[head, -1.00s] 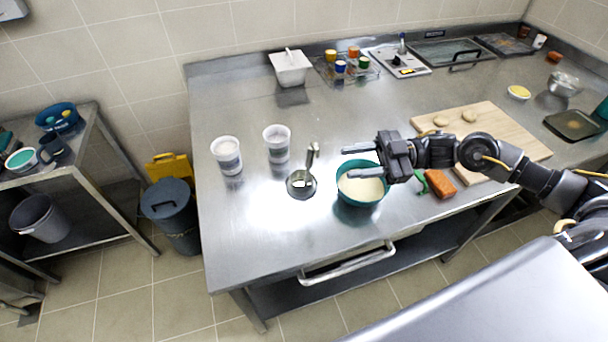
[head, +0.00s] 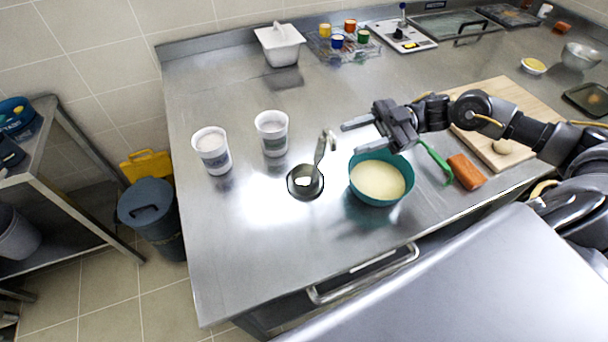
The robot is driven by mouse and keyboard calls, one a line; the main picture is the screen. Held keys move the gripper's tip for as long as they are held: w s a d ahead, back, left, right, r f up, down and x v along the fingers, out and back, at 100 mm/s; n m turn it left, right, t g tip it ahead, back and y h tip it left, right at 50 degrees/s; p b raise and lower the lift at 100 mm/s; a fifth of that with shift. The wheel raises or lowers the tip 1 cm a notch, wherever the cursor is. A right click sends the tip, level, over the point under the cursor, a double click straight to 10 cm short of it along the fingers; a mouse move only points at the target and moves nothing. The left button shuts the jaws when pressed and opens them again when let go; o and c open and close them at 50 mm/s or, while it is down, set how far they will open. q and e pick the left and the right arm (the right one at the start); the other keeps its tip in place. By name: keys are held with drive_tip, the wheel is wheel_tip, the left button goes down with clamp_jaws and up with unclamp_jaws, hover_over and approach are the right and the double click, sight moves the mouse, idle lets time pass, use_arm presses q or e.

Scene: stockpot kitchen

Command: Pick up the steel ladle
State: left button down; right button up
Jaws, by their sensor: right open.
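The steel ladle (head: 306,182) lies on the steel counter, its round bowl toward the front and its handle rising up and to the right. My right gripper (head: 352,138) is open and empty, with its two fingers pointing left. In the picture it is just right of the ladle's handle and above the back of a teal bowl. I see no contact between the fingers and the ladle. My left gripper is not in view.
The teal bowl (head: 381,178) of cream-coloured contents stands right of the ladle. A green-handled tool (head: 436,160) and an orange block (head: 466,172) lie right of the bowl. The counter (head: 250,235) in front is clear.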

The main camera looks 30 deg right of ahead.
sight(328, 145)
drive_tip(key=a, duration=0.1)
drive_tip(key=a+p, duration=0.1)
drive_tip(key=a, duration=0.1)
drive_tip(key=a+p, duration=0.1)
drive_tip(key=shift+s+a+r, duration=0.15)
drive_tip(key=shift+a+r, duration=0.1)
drive_tip(key=shift+r, duration=0.05)
drive_tip(key=shift+a+f, duration=0.15)
drive_tip(key=shift+a, duration=0.3)
drive_tip(key=shift+a+r+p, duration=0.25)
drive_tip(key=shift+a+p, duration=0.05)
drive_tip(key=shift+p, duration=0.1)
drive_tip(key=a+p, duration=0.1)
drive_tip(key=a, duration=0.1)
drive_tip(key=w+a+p, duration=0.1)
drive_tip(key=a, duration=0.1)
drive_tip(key=shift+a+f, duration=0.1)
drive_tip(key=shift+a, duration=0.2)
clamp_jaws()
